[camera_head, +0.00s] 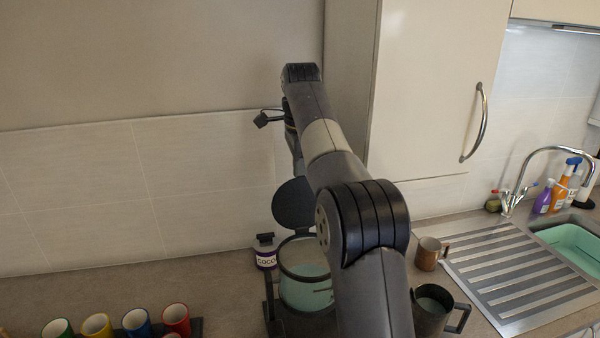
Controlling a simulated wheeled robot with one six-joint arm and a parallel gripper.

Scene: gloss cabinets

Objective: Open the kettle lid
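The kettle (305,288) stands on the counter near the picture's middle, a clear-looking body with a dark rim and a pale teal inside. Its round black lid (293,205) stands raised, tilted up behind the open top. My arm crosses in front and hides the kettle's right side. My gripper (295,150) is at the arm's far end, above the lid and mostly hidden behind the arm. I cannot see its fingertips or whether it touches the lid.
A cocoa jar (265,256) stands close left of the kettle. Several coloured cups (135,322) are at lower left. A brown mug (428,254) and a dark jug (431,308) stand right of my arm, near the sink's drainboard (520,275). A cabinet (430,90) hangs above right.

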